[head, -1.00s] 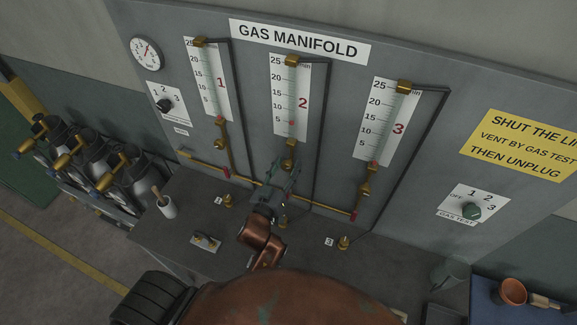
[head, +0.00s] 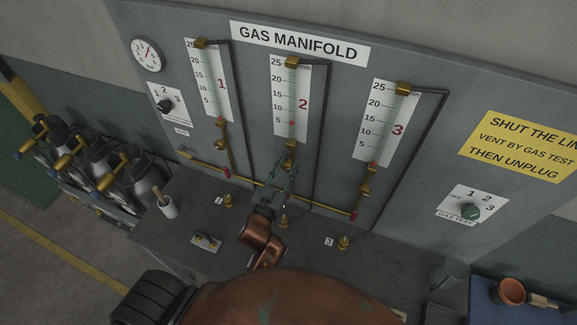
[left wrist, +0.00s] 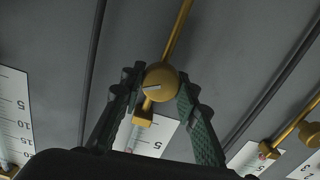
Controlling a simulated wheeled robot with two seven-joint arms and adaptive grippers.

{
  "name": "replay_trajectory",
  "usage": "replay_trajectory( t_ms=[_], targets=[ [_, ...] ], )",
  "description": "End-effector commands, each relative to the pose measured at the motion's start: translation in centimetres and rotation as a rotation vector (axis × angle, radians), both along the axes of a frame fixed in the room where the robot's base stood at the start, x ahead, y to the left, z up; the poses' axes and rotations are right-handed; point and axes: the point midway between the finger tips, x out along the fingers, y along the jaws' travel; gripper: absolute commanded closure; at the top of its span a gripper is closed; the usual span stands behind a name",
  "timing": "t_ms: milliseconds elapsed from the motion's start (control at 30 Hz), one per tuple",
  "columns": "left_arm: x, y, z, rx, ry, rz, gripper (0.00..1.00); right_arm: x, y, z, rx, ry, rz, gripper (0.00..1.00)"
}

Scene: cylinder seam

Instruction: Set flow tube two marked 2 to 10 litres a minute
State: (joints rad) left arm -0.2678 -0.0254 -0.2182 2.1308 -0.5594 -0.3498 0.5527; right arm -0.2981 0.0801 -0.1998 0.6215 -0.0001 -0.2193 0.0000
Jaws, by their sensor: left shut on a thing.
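Flow tube two (head: 291,80) stands upright on the manifold panel, in the middle of three tubes, beside a white scale with a red 2. Its red float (head: 291,123) sits at about the 5 mark, well below 10. My left gripper (head: 288,163) is just below this tube and hides most of its valve in the head view. In the left wrist view, a round brass knob (left wrist: 161,80) with a pale pointer mark lies between the fingers of my left gripper, which is shut on it. My right gripper is in neither view.
Flow tube one (head: 208,80) is to the left and flow tube three (head: 397,125) to the right, each with brass valve fittings below. A selector dial (head: 165,105) and a gas test dial (head: 470,211) are on the panel.

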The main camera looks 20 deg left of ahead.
Motion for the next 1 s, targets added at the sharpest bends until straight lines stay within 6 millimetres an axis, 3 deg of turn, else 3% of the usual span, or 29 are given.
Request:
replay_trajectory(
  t_ms=[500,1000],
  targets=[
    [0.0,-0.1,0.3,0.311,0.014,-0.001,0.95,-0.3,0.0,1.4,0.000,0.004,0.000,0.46],
    [0.0,-0.2,0.3,0.374,0.015,0.000,0.95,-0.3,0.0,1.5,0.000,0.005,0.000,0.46]
  ],
)
